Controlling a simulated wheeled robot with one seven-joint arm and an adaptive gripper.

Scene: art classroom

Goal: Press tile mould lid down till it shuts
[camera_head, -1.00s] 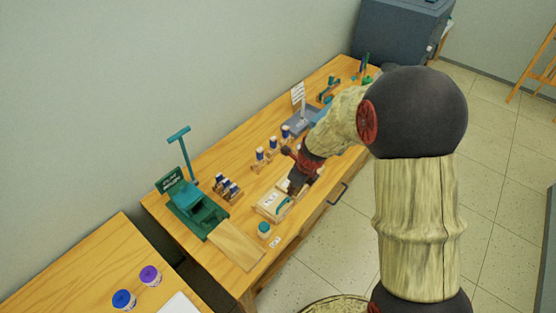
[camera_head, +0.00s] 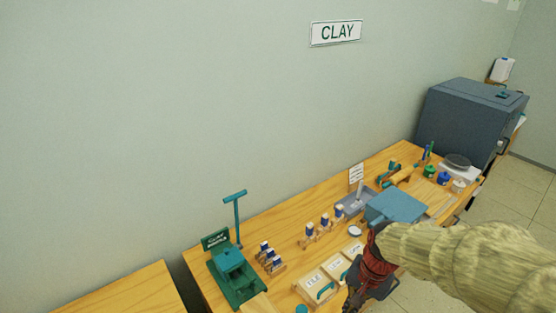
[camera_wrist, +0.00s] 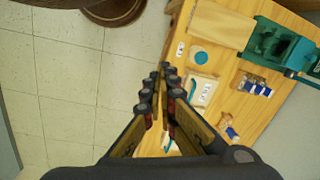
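A row of small cream, box-like moulds stands near the table's front edge. The nearest mould (camera_head: 317,287) has a white label and a teal handle; it also shows in the wrist view (camera_wrist: 203,92). A second mould (camera_head: 336,267) lies just beyond it, with part of a teal handle visible. The labels are too small to read surely, and I cannot tell how far any lid is open. My gripper (camera_head: 356,296) is to the right of the moulds, near the front edge. In the wrist view its fingertips (camera_wrist: 163,70) come together with nothing between them, over floor beside the table.
A teal jar (camera_wrist: 200,57) stands beside the nearest mould. A blue box-like thing (camera_head: 394,207) is to the right. Open floor (camera_wrist: 65,85) lies beyond the table edge.

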